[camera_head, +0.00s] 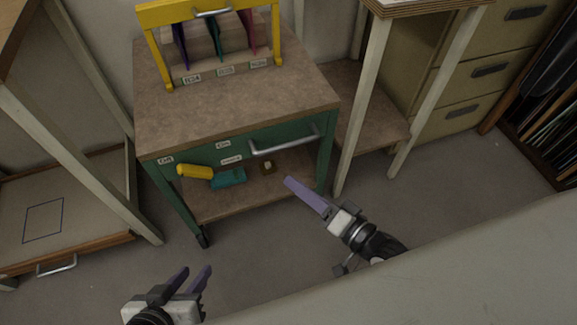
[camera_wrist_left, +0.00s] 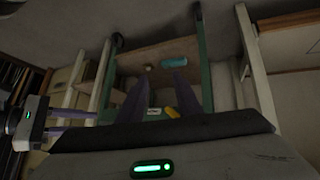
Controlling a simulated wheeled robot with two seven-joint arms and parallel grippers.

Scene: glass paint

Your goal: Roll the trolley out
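The trolley (camera_head: 160,125) stands between two benches in the head view. It has a brown top, green sides, a green drawer front with a metal handle (camera_head: 284,144), and a lower shelf. Its shelf (camera_wrist_left: 139,60) also shows in the left wrist view. My left gripper (camera_head: 192,275) is open and empty, in front of the trolley and apart from it. My right gripper (camera_head: 289,181) points at the trolley front, below the drawer handle, and holds nothing that I can see. Its fingers overlap in the head view, so its opening is unclear.
A yellow-framed rack (camera_head: 150,14) with coloured sheets stands on the trolley top. A yellow-handled item (camera_head: 195,171) is at the trolley front; a teal item (camera_head: 229,178) lies on the shelf. Bench legs (camera_head: 362,105) flank the trolley. Grey floor (camera_head: 262,235) in front is clear.

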